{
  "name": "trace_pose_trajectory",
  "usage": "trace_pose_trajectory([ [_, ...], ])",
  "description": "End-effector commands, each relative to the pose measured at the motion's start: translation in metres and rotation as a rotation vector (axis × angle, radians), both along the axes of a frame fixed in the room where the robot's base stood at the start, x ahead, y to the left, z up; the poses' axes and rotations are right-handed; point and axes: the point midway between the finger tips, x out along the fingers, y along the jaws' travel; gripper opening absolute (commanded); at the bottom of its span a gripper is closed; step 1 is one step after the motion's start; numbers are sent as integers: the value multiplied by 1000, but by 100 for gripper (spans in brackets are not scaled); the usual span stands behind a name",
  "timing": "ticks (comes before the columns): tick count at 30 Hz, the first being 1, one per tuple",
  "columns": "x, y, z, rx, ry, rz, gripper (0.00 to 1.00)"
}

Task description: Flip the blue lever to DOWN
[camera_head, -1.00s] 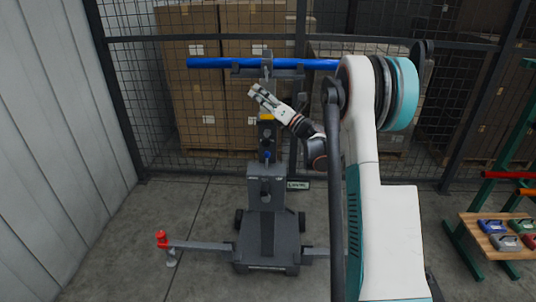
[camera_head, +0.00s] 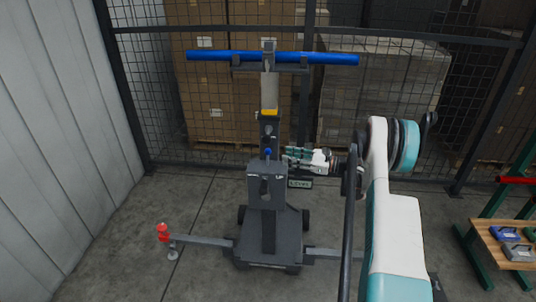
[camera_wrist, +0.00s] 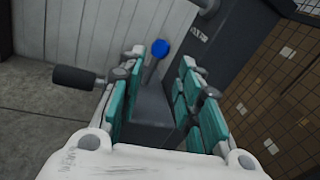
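The blue lever is a small blue knob (camera_head: 267,152) on a short stem, low on the front of the grey stand's dark column. In the wrist view its round blue knob (camera_wrist: 161,47) shows on a grey stem, ahead of and between my fingers. My gripper (camera_head: 287,157) is just to the right of the knob in the head view, pointing left at it. Its teal-padded fingers (camera_wrist: 156,100) are spread wide with nothing held. I cannot tell whether a finger touches the lever.
A long blue bar (camera_head: 220,56) lies across the stand's top. A black handle (camera_wrist: 78,78) sticks out left of my fingers in the wrist view. A small sign (camera_head: 300,184) sits below my gripper. A mesh fence and boxes (camera_head: 350,100) stand behind.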

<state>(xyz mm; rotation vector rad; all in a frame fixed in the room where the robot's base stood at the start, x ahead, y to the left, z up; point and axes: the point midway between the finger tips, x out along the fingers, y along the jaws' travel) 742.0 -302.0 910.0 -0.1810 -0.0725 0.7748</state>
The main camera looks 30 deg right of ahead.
Motion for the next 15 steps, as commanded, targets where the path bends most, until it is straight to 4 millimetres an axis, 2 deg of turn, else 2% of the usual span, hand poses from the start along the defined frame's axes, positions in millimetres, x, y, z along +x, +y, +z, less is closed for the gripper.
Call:
trace_pose_trajectory([
  [1, 8, 10, -2, 0, 0, 4, 32],
  [9, 45, 45, -2, 1, 0, 2, 32],
  [15, 63, 63, -1, 1, 0, 0, 32],
])
